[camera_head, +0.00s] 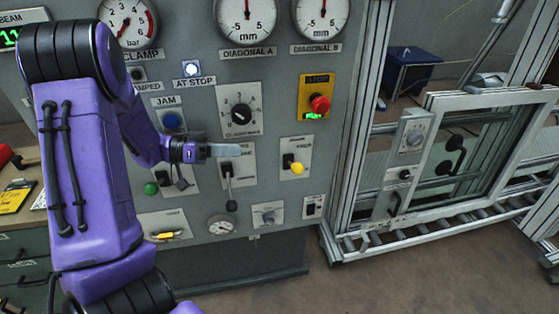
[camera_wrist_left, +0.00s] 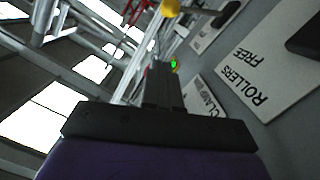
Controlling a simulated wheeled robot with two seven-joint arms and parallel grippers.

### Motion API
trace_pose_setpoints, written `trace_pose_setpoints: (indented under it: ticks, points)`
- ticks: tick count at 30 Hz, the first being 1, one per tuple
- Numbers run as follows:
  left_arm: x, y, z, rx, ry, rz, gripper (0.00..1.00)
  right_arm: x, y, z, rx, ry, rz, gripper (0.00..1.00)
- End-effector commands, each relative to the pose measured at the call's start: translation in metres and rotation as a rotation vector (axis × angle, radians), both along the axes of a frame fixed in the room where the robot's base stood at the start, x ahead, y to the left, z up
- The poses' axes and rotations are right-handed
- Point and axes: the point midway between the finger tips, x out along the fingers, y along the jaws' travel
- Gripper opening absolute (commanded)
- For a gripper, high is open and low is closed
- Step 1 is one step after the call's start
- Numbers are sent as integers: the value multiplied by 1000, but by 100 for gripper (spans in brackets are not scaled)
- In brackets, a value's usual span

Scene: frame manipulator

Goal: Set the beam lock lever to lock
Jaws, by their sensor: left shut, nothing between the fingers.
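I cannot tell for sure which lever is the beam lock lever, as the small labels in the head view are unreadable. A central lever (camera_head: 228,188) with a dark grip hangs down on its plate. A yellow-knobbed lever (camera_head: 296,168) sits to its right and a green-knobbed one (camera_head: 150,188) to its left. My left gripper (camera_head: 236,151) is shut and empty, pointing right, just above the central lever in the picture; contact is unclear. Its dark fingers also show in the left wrist view (camera_wrist_left: 162,85). My right gripper is out of view.
A red stop button (camera_head: 320,103) on a yellow box and a black rotary knob (camera_head: 240,113) stick out from the panel. A plate reading ROLLERS FREE (camera_wrist_left: 265,65) is close in the wrist view. A metal-framed glass door (camera_head: 480,150) stands right of the panel.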

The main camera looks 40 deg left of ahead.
Motion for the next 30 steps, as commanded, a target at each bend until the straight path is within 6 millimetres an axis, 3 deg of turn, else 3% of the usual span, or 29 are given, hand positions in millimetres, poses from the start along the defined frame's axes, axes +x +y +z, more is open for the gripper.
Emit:
trace_pose_setpoints:
  ticks: [15, 22, 30]
  points:
    - [70, -69, -11, 1, 4, -2, 0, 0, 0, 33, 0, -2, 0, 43]
    - [76, -90, -37, -1, 3, 2, 0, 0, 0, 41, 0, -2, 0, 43]
    - [77, -94, -43, 0, 1, 3, 0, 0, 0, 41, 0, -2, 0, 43]
